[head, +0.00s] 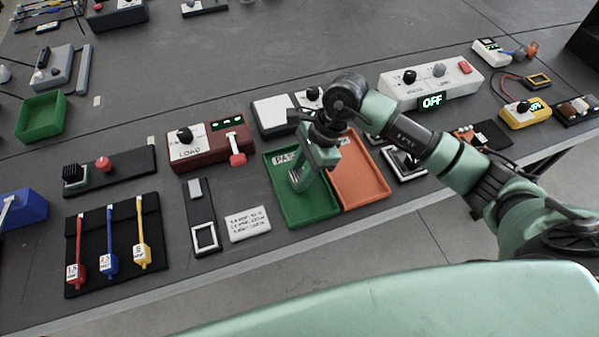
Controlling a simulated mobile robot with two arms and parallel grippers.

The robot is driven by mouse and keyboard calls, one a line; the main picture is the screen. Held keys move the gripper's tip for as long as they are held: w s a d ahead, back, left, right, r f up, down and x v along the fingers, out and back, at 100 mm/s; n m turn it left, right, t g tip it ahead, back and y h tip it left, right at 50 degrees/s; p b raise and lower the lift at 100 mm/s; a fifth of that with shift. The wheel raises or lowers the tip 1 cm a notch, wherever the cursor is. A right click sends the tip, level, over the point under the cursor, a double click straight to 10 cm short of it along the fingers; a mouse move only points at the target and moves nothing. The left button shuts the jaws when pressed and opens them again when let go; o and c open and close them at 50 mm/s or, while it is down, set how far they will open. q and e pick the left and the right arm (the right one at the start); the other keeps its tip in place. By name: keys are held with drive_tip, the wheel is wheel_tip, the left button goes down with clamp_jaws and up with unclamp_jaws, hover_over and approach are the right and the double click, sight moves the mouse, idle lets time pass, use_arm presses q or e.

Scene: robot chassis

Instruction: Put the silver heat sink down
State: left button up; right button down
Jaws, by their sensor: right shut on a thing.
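My right gripper (312,172) reaches in from the right and points down over the green tray (318,213), whose label begins "PAS". It is shut on a small grey-silver piece, the silver heat sink (296,178), which is largely hidden by the fingers. The heat sink is over the left part of the tray; I cannot tell whether it touches the floor of the tray. My left gripper is not in view.
An orange tray (373,190) adjoins the green one on the right, partly under my right arm. A red-brown load box (207,146) stands to the left, and a white card (248,224) lies nearby. A white power unit (450,84) stands behind my arm.

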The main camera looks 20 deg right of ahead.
drive_tip(key=c, duration=1)
unclamp_jaws()
drive_tip(key=shift+f, duration=0.1)
drive_tip(key=shift+r, duration=0.35)
drive_tip(key=b+v, duration=0.1)
drive_tip(key=v, duration=1)
drive_tip(key=shift+d+r, duration=0.25)
